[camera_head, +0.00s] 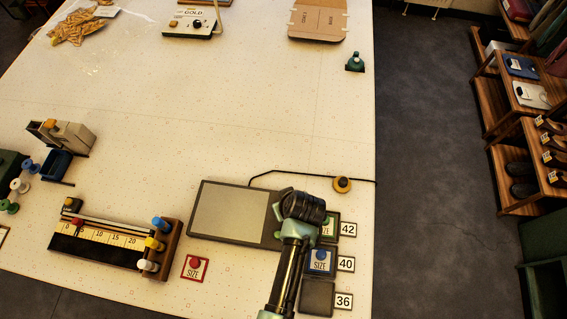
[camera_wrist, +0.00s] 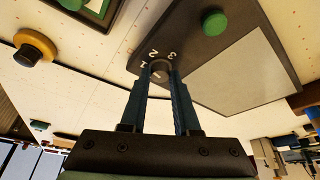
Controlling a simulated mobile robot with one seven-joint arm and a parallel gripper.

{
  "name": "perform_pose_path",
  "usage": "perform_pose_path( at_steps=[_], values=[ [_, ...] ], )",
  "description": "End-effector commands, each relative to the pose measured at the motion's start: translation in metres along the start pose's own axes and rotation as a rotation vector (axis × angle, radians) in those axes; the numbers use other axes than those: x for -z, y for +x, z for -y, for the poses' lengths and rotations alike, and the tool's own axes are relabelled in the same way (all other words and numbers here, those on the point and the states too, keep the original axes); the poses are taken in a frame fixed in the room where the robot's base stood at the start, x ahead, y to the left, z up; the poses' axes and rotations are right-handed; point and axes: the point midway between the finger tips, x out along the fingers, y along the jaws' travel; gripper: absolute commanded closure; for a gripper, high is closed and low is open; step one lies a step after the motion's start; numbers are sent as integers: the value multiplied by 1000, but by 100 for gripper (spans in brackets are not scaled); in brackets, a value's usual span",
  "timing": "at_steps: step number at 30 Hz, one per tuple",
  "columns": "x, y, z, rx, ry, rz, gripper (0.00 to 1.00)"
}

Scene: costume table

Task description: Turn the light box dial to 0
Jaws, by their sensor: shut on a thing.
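The light box (camera_head: 225,212) is a dark panel with a pale grey screen, flat on the table at front centre. It also shows in the wrist view (camera_wrist: 214,112), with a green button (camera_wrist: 214,22) on its dark border. Its round dark dial (camera_wrist: 160,73) has white numbers 1, 2 and 3 around it; a 0 is not visible. My gripper (camera_wrist: 159,76) has one finger on each side of the dial and is shut on it. A small pale mark shows on the dial, but its exact reading is unclear. In the head view my gripper (camera_head: 303,207) hides the dial.
A red size tile (camera_head: 195,267) and a numbered slider rack (camera_head: 110,240) stand left. The table middle is clear.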

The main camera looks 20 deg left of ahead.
Motion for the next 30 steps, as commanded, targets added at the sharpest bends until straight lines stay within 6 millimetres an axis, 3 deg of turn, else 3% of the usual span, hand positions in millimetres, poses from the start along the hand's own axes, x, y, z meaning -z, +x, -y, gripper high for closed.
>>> perform_pose_path(
  at_steps=[30],
  values=[
    [3,5,-10,368,-894,3,100]
  ],
)
